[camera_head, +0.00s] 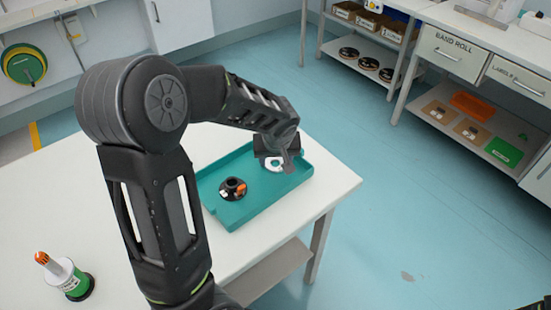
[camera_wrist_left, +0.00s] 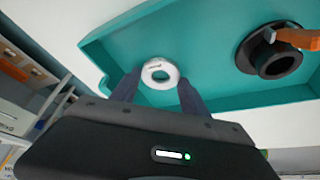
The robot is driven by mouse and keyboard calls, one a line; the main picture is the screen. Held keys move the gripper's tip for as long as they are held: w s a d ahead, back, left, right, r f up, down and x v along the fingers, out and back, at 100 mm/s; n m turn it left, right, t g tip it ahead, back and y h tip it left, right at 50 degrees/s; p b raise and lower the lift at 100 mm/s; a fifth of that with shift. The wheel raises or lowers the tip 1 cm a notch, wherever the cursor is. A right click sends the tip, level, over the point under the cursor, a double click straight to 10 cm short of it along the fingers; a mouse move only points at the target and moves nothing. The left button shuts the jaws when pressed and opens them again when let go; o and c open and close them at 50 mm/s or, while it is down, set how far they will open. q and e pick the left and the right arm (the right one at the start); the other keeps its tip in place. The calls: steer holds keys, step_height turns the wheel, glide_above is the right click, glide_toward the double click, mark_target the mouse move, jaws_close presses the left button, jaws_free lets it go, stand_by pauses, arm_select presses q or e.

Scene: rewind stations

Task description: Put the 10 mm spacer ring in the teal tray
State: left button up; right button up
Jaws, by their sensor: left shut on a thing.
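The teal tray (camera_head: 212,176) lies on the white table; its rim also shows in the left wrist view (camera_wrist_left: 98,58). My left gripper (camera_head: 277,160) is over the tray's far right part. It is shut on a white ring with small dark print, the spacer ring (camera_head: 272,166), which shows between the fingertips in the left wrist view (camera_wrist_left: 148,74). The print is too small to read. I cannot tell whether the ring touches the tray floor.
A black hub with an orange part (camera_head: 233,188) stands in the tray, left of the ring. A white and green bottle-like item with an orange top (camera_head: 66,276) stands at the table's front left. Shelves with drawers (camera_head: 452,52) stand across the floor.

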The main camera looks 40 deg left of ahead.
arm_select(q)
steer(key=o, duration=1.4)
steer(key=shift+r, duration=0.1)
steer(key=shift+r+p, duration=0.15)
steer(key=shift+p, duration=0.25)
steer(key=v, duration=1.1)
steer(key=shift+d+r, duration=0.1)
steer(key=shift+r, duration=0.25)
